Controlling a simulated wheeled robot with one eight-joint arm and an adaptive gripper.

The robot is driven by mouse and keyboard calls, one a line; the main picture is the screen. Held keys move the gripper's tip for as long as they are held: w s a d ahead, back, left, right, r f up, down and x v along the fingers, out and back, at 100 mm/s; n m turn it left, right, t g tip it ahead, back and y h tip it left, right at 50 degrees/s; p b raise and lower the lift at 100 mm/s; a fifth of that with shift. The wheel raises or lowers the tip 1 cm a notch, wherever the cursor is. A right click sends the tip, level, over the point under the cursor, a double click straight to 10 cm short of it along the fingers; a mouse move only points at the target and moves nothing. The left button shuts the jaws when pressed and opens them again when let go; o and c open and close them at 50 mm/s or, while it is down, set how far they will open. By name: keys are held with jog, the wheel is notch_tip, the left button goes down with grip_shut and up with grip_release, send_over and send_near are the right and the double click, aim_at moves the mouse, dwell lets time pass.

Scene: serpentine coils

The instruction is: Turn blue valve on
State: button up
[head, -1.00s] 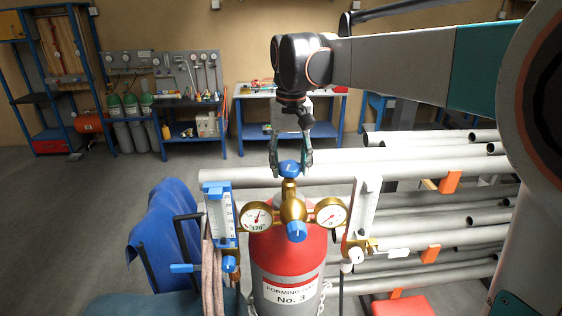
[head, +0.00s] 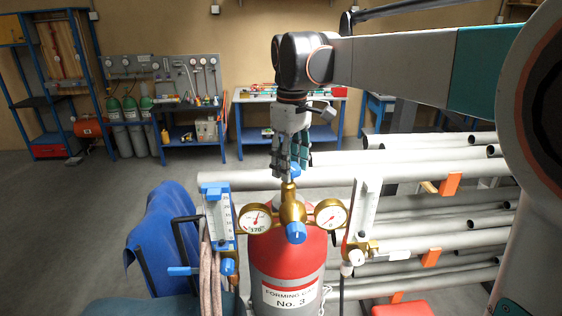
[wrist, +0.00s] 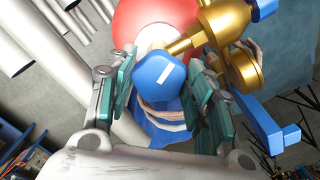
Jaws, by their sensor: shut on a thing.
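The blue valve knob (head: 295,170) sits on top of the brass regulator (head: 290,205) of a red and grey gas cylinder (head: 285,265) labelled "Forming Gas No. 3". In the head view my gripper (head: 290,172) points down over the knob and hides most of it. In the wrist view the blue knob (wrist: 158,75), with a white mark on it, lies between the two teal-padded fingers, and my gripper (wrist: 160,85) is shut on it. A second blue knob (head: 296,231) is on the regulator's front.
Two round gauges, left (head: 255,218) and right (head: 330,214), flank the regulator, with flow meters (head: 220,210) outside them. Grey pipes (head: 440,240) lie on a rack behind and to the right. A blue cloth (head: 155,235) hangs at left. Workbenches stand at the back.

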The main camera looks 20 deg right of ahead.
jog(key=shift+n, duration=0.3)
jog(key=o, duration=1.1)
notch_tip(320, 180, up, 12)
jog(key=shift+f, duration=0.1)
dwell(0.4)
